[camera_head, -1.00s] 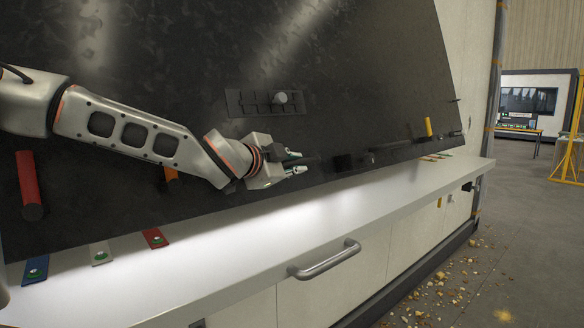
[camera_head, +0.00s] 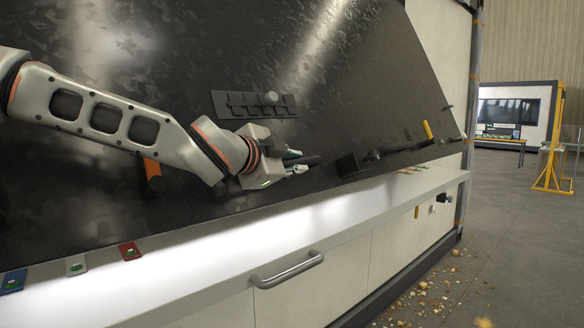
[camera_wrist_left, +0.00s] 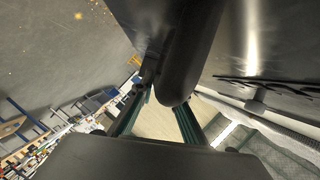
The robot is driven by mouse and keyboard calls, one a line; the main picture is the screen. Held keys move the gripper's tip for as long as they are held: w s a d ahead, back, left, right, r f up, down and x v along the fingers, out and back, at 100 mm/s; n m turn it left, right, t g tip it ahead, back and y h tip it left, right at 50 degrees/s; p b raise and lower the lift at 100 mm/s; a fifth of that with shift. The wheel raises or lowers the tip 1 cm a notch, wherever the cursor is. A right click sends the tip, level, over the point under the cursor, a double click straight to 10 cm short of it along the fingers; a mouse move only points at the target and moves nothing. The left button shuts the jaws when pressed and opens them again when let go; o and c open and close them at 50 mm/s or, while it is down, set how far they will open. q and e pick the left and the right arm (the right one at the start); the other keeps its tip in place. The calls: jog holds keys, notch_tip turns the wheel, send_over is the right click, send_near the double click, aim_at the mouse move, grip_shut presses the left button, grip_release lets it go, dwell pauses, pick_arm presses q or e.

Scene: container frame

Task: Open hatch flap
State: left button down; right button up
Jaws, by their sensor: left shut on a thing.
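The hatch flap appears to be the large dark glossy panel (camera_head: 200,70) that leans above a white ledge. My left gripper (camera_head: 296,164) is in front of its lower middle and is shut on a short dark rod-like handle (camera_head: 313,160), which points to the right. In the left wrist view a thick black rounded bar (camera_wrist_left: 190,50) lies at the fingers (camera_wrist_left: 165,103), and the gripper body covers the lower part. How the handle joins the panel is hidden. My right gripper is in neither view now.
A slotted dark plate (camera_head: 252,104) with a pale knob, an orange handle (camera_head: 152,172) and a yellow handle (camera_head: 427,130) sit on the panel. The white ledge (camera_head: 215,235) bears small coloured tags. A metal pull (camera_head: 287,269) juts out below. Free floor (camera_head: 510,230) lies at right, with scattered debris.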

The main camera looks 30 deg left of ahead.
pick_arm(q)
jog(key=shift+d+r, duration=0.35)
jog(key=shift+r, duration=0.2)
jog(key=shift+a, duration=0.1)
jog(key=c, duration=2.1)
grip_release()
jog(key=shift+f, duration=0.1)
jog(key=shift+o, duration=0.7)
jog(key=shift+a+f, duration=0.1)
jog(key=shift+f, duration=0.1)
jog(key=shift+s, duration=0.15)
jog(key=v, duration=1.1)
jog(key=shift+s, duration=0.35)
